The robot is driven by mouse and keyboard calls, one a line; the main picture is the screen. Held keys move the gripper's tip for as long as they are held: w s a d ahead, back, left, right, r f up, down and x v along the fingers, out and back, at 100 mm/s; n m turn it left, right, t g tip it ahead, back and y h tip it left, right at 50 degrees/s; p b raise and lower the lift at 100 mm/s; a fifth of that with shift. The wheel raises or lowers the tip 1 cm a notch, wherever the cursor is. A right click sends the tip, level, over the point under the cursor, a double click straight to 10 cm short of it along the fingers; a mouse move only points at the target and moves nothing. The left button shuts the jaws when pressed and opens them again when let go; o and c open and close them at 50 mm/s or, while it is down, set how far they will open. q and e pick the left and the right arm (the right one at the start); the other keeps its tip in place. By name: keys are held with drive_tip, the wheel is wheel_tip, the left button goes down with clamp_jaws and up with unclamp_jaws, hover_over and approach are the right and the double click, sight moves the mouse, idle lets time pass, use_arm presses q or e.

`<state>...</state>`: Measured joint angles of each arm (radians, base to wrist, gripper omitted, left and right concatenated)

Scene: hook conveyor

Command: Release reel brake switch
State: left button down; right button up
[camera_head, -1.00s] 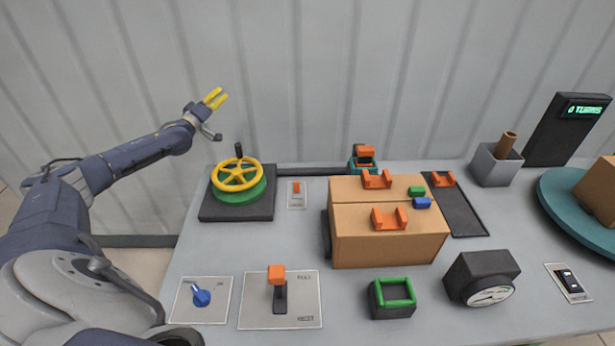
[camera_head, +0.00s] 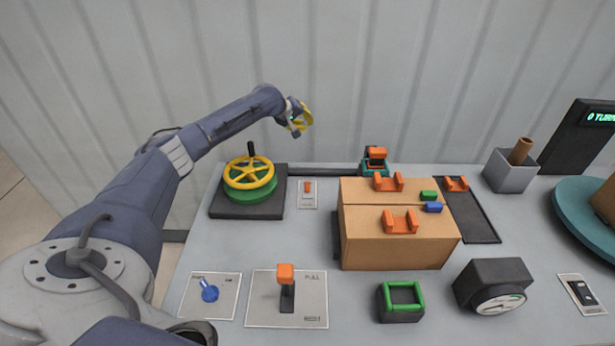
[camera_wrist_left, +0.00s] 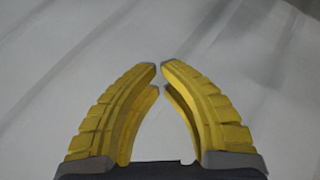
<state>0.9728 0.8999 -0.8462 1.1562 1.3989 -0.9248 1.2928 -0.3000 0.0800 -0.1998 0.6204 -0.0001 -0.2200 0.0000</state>
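A small orange switch (camera_head: 307,188) stands on a narrow white plate beside the yellow-wheeled reel (camera_head: 249,178), in the head view. It looks like the reel brake switch; its label is too small to read. My left gripper (camera_head: 307,118) is in the air above and behind this switch, well clear of it. In the left wrist view its yellow fingers (camera_wrist_left: 160,75) come together with only a narrow gap at the tips and nothing between them. The switch does not show in the left wrist view. My right gripper is in neither view.
Right of the switch are cardboard boxes (camera_head: 400,245) with orange hooks. In front stand an orange-topped lever (camera_head: 286,285) and a blue knob (camera_head: 209,292). A green-rimmed block (camera_head: 401,302) and a gauge (camera_head: 493,287) stand front right. The corrugated wall (camera_head: 420,70) is behind.

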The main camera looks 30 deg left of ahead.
use_arm(q)
drive_tip(key=s+d+r+m+g+y, duration=0.3)
drive_tip(key=d+r+g, duration=0.4)
drive_tip(key=d, duration=0.2)
drive_tip(key=m+g+h, duration=0.1)
drive_tip(key=g+h, duration=0.1)
drive_tip(key=g, duration=0.1)
hover_over(308, 177)
wheel_tip(308, 177, down, 7)
drive_tip(key=shift+w+a, duration=0.3)
drive_tip(key=shift+w, duration=0.05)
drive_tip(key=shift+f, duration=0.1)
drive_tip(key=f, duration=1)
drive_tip(key=shift+s+d+f, duration=0.1)
drive_tip(key=shift+s+d, duration=0.15)
drive_tip(key=shift+s, duration=0.1)
drive_tip(key=shift+s+d+r, duration=0.35)
drive_tip(key=shift+s+r, duration=0.2)
drive_tip(key=shift+s, duration=0.1)
drive_tip(key=shift+s+d+r, duration=0.25)
drive_tip(key=shift+s+d, duration=0.05)
drive_tip(key=shift+s, duration=0.15)
drive_tip(key=shift+s+d+r, duration=0.25)
drive_tip(key=shift+s, duration=0.15)
